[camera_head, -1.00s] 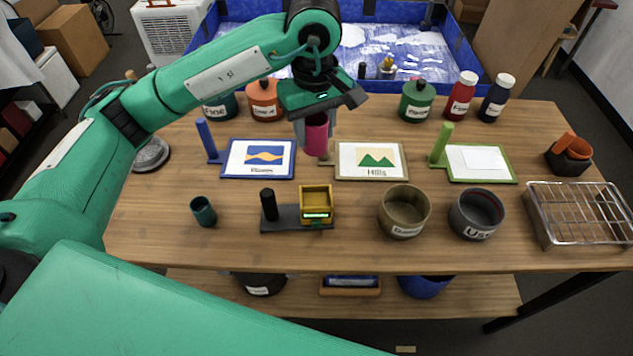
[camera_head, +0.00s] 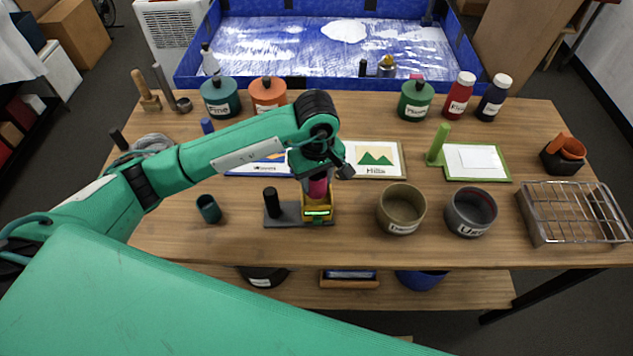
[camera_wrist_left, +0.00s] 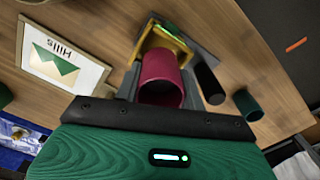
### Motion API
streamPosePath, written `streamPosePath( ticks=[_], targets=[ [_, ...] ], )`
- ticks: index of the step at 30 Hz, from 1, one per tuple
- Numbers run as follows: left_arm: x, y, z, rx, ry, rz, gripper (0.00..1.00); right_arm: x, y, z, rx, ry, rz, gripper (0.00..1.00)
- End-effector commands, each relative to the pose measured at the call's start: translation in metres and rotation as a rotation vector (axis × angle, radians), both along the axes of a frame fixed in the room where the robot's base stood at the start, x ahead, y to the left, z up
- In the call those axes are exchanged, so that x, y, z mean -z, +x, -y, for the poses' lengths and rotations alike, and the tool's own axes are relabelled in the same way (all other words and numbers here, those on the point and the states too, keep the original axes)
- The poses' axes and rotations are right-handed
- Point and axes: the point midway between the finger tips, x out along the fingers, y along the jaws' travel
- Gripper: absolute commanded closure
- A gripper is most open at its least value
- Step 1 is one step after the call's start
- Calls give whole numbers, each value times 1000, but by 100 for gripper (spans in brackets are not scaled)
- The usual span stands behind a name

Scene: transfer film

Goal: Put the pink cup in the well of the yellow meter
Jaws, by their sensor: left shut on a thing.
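The pink cup (camera_head: 318,187) is in my left gripper (camera_head: 318,180), which is shut on it and points down. In the head view the cup is right over the well of the yellow meter (camera_head: 318,205), partly hidden by the gripper. The left wrist view shows the cup (camera_wrist_left: 160,78) between the fingers, with the yellow meter (camera_wrist_left: 165,38) just beyond it. I cannot tell whether the cup's bottom is inside the well or just above it. The meter sits on a dark base with a black post (camera_head: 272,202). My right gripper is not in view.
A teal cup (camera_head: 209,209) stands left of the meter. Two bowls, one tan (camera_head: 401,210) and one grey (camera_head: 472,212), stand to its right. Picture boards, including the Hills board (camera_head: 375,160), lie behind. A wire rack (camera_head: 572,213) is at the right.

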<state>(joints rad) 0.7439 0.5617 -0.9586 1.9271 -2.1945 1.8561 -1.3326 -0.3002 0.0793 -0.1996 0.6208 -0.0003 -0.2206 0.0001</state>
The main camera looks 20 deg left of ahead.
Motion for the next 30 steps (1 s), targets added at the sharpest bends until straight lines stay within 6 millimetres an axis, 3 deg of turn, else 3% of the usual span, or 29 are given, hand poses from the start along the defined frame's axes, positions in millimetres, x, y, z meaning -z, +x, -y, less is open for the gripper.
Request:
streamPosePath(
  ticks=[6,17,18,21,30],
  targets=[
    [26,-1,0,-1,0,-3,83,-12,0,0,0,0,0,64],
    [31,0,0,0,0,0,83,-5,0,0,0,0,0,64],
    [30,0,0,0,0,0,56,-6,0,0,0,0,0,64],
    [30,0,0,-1,0,0,38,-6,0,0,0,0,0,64],
    [29,0,0,0,-1,-1,38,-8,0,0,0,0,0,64]
  ],
)
